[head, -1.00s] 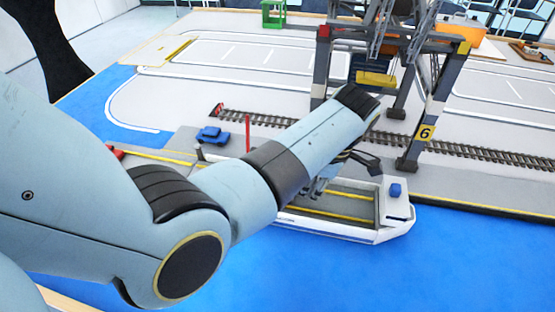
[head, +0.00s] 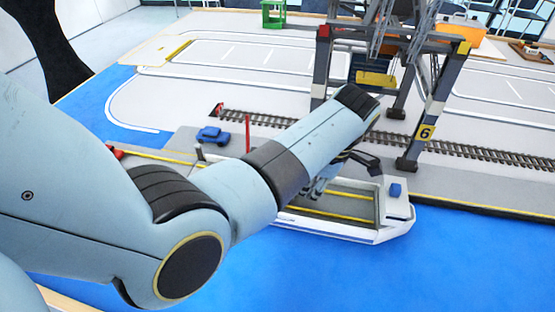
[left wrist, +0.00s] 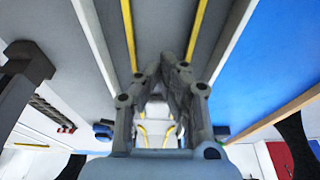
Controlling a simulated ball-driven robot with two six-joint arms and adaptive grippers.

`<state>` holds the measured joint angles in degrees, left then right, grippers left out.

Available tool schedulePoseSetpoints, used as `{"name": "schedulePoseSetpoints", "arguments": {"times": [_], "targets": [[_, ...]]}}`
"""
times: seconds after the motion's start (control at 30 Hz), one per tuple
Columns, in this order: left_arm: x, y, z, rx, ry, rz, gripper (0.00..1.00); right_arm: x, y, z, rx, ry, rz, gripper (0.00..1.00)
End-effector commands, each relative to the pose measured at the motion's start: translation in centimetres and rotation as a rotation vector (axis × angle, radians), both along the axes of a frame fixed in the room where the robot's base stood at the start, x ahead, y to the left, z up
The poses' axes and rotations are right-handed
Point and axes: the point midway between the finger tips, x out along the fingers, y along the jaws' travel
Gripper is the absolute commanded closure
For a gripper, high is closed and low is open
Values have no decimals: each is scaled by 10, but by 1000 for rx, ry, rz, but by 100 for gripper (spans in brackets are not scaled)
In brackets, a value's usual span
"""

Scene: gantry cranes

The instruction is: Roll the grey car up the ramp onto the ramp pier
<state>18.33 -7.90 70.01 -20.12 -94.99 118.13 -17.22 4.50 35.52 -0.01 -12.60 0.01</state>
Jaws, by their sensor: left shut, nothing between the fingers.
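My left gripper (head: 318,188) hangs over the deck of a white boat (head: 345,236) in the head view, partly hidden by its own wrist. In the left wrist view its fingers (left wrist: 177,66) are together and empty, above a grey surface with yellow lines. I cannot pick out a grey car in either view; my left arm hides part of the quay and boat. A grey strip with a yellow edge line (head: 163,155) runs behind my arm at the left; I cannot tell whether it is the ramp or the ramp pier. My right gripper is not in view.
A blue car (head: 212,135) stands on the grey quay, near a red post (head: 248,133). A gantry crane (head: 427,115) marked 6 straddles the rail track (head: 290,124) behind the boat. Blue water (head: 300,280) lies in front. A small blue block (head: 395,190) is on the boat's right end.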

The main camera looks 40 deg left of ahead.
Motion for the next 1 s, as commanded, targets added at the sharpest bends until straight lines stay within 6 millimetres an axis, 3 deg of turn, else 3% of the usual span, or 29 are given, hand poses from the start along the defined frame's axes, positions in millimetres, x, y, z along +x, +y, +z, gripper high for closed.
{"name": "schedulePoseSetpoints", "arguments": {"times": [1.0], "targets": [[-19, 39, 0, 2, 3, 0, 100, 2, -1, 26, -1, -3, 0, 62]]}}
